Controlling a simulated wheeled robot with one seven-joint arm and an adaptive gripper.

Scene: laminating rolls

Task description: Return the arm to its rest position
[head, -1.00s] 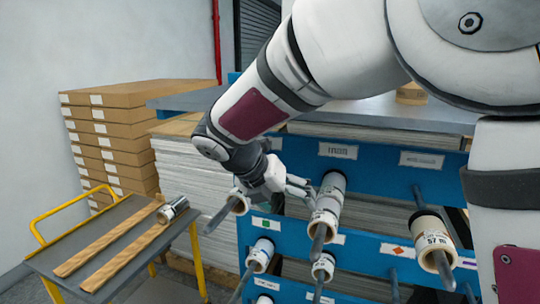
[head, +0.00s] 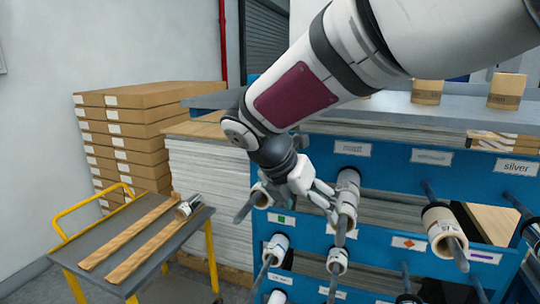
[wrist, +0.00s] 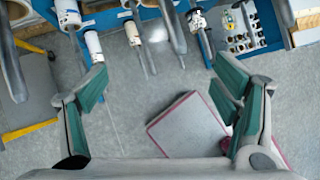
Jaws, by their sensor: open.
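My gripper (head: 322,200) is open and empty in the head view, in front of the blue rack and close to a white roll (head: 347,192) on a peg. I cannot tell from this view whether they touch. My arm reaches down to it from the upper right. Rolls on pegs show beyond the fingertips along the top of the wrist view.
The blue rack (head: 400,195) has several projecting pegs, some with rolls, such as a large one (head: 442,230). A yellow-handled cart (head: 110,232) with wooden strips and a small roll (head: 188,206) stands left. Stacked boxes (head: 150,125) are behind it.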

